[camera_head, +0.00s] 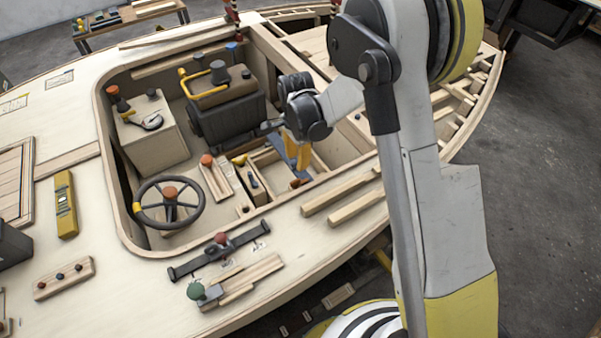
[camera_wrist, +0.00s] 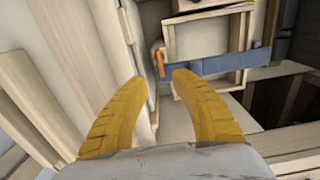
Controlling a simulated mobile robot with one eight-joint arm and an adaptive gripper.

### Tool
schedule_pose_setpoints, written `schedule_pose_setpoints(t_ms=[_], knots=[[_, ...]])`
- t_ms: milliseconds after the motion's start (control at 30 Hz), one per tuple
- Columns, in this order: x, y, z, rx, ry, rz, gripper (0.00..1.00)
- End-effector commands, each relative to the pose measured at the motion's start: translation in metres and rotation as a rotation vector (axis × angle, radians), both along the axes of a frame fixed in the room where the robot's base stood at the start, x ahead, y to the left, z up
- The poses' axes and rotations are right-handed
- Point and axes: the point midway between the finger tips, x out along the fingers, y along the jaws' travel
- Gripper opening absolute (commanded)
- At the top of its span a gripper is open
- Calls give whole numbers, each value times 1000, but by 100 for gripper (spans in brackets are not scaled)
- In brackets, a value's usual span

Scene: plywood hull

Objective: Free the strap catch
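A blue strap (camera_wrist: 215,67) runs across a pale wooden frame in the wrist view. At its left end is a small orange catch (camera_wrist: 159,60), beside a wooden wall. My gripper's two yellow fingers (camera_wrist: 157,79) are apart with nothing between them. Their tips point toward the catch, which shows just beyond the gap. In the head view my gripper (camera_head: 303,158) reaches down into the cockpit's right side, over the strap (camera_head: 288,146). An orange piece (camera_head: 296,183) shows just below the fingers there. Whether the fingers touch anything, I cannot tell.
The cockpit rim (camera_head: 290,196) and wooden slats (camera_head: 342,194) lie close to my gripper. A dark engine-like box (camera_head: 228,118) stands left of it, and a steering wheel (camera_head: 169,204) farther left. A wooden wall (camera_wrist: 140,50) runs close beside the left finger.

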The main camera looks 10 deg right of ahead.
Motion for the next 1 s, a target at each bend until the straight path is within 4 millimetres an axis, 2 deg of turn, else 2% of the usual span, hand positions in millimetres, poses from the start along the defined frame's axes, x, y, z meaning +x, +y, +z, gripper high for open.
schedule_pose_setpoints(t_ms=[167,400,600,767,1000], knots=[[0,0,-23,0,3,-5,31],[0,0,-73,-1,2,-4,31],[0,0,-101,-1,2,-4,31],[0,0,-109,-1,2,-4,31],[0,0,-109,-1,2,-4,31]])
